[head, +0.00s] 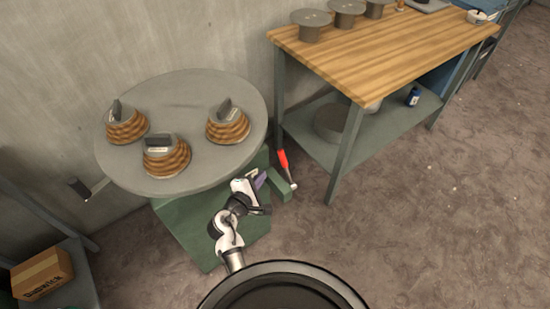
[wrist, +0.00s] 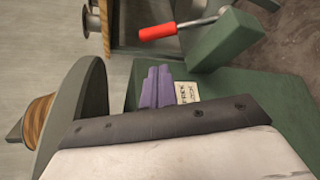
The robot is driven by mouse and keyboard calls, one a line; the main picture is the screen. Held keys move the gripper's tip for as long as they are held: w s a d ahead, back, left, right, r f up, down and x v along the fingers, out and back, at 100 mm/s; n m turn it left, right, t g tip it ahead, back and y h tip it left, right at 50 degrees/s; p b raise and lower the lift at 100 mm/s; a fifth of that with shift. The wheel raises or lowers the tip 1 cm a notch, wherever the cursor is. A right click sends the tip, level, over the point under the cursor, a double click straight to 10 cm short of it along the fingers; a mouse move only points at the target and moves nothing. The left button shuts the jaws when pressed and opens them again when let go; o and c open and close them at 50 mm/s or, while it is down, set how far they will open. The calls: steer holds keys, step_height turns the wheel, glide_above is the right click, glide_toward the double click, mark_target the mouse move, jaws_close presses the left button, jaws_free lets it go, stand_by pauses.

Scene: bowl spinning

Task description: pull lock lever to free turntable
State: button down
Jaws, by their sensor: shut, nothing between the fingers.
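The lock lever has a red handle (head: 283,159) on a metal rod. It stands beside the green base's protruding block (head: 281,187), right of the turntable (head: 180,90). In the wrist view the red handle (wrist: 157,32) lies beyond my fingertips, with its rod running right over the green block (wrist: 225,40). My gripper (head: 262,178) is shut and empty, left of the lever and apart from it. Its purple fingers (wrist: 158,70) are together in the wrist view. A small label (wrist: 187,93) is on the green surface beside them; its lettering is only partly legible.
Several wooden bowls with grey tops, such as this bowl (head: 228,125), stand on the turntable. A wooden-topped workbench (head: 380,50) stands close right of the lever, its front leg (head: 346,155) nearby. A cardboard box (head: 42,273) is at lower left. Floor at right is clear.

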mark_target(286, 170)
steer(key=p+x, duration=0.1)
steer(key=x, duration=0.9)
steer(key=shift+p, duration=0.4)
steer(key=shift+d+f+b, duration=0.1)
steer(key=shift+b, duration=0.35)
